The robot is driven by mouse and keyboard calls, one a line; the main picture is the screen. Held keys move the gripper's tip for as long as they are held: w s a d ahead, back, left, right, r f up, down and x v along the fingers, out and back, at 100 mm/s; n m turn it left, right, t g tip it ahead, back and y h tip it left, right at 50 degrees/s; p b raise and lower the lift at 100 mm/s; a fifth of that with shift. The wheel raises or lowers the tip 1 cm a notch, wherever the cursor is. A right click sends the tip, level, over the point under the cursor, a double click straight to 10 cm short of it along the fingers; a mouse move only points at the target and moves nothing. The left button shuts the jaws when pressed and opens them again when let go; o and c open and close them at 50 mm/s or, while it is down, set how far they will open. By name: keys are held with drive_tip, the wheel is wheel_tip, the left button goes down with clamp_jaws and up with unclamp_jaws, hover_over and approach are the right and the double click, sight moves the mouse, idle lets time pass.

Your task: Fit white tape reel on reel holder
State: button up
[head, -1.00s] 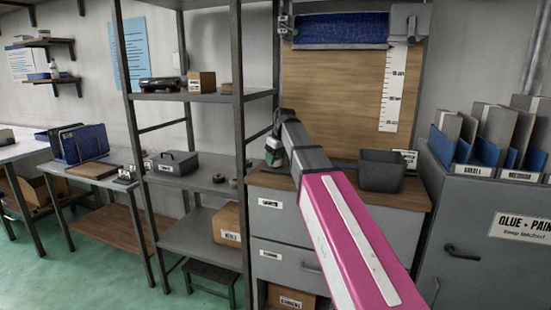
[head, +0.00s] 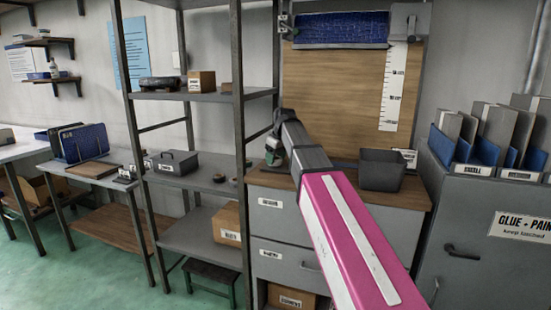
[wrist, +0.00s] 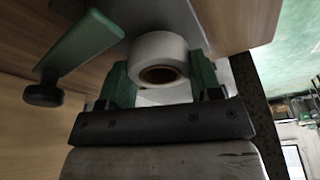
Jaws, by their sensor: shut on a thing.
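The white tape reel (wrist: 160,48) is in the wrist view, with its dark round hole facing the camera. My gripper (wrist: 160,70) is shut on it, a green finger on each side. A grey plate (wrist: 115,22) lies behind the reel. A green bar (wrist: 85,48) with a dark knob (wrist: 43,94) stands out to the left, apart from the reel; it may be part of the reel holder, but I cannot tell.
A dark open bin (head: 382,170) stands on the cabinet top, right of my arm. A wooden board (head: 340,85) with a blue roll (head: 342,31) and a ruler is behind. A grey metal shelf unit (head: 205,182) stands close on the left.

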drive_tip(key=shift+f, duration=0.55)
drive_tip(key=o, duration=0.6)
drive_tip(key=shift+o, duration=0.2)
drive_tip(key=v, duration=1.1)
drive_tip(key=shift+s, duration=0.1)
idle(0.5)
